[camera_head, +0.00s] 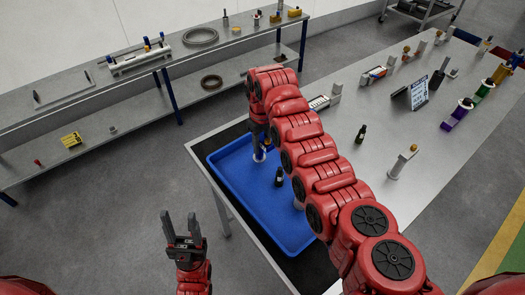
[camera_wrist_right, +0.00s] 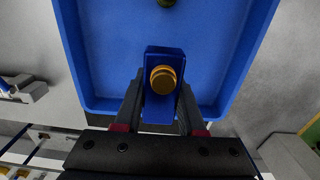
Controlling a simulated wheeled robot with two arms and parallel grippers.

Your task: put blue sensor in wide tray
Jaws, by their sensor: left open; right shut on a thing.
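My right arm reaches across the table to the blue tray (camera_head: 228,190), whose rim and floor also show in the right wrist view (camera_wrist_right: 110,60). My right gripper (camera_wrist_right: 161,88) is shut on the blue sensor (camera_wrist_right: 163,112), a blue block with a round orange-gold knob. The sensor is above the tray floor; I cannot tell whether it touches it. In the head view the right gripper (camera_head: 260,142) is over the tray's far end, and the arm hides much of it. My left gripper (camera_head: 181,228) is open and empty, left of the table over the floor.
A small dark bottle (camera_head: 279,177) is in the tray, and a pale part shows beside the arm. Another dark bottle (camera_head: 361,134) and a white part with a tan top (camera_head: 403,162) stand on the table. A sign (camera_head: 418,93) and several parts stand farther back.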

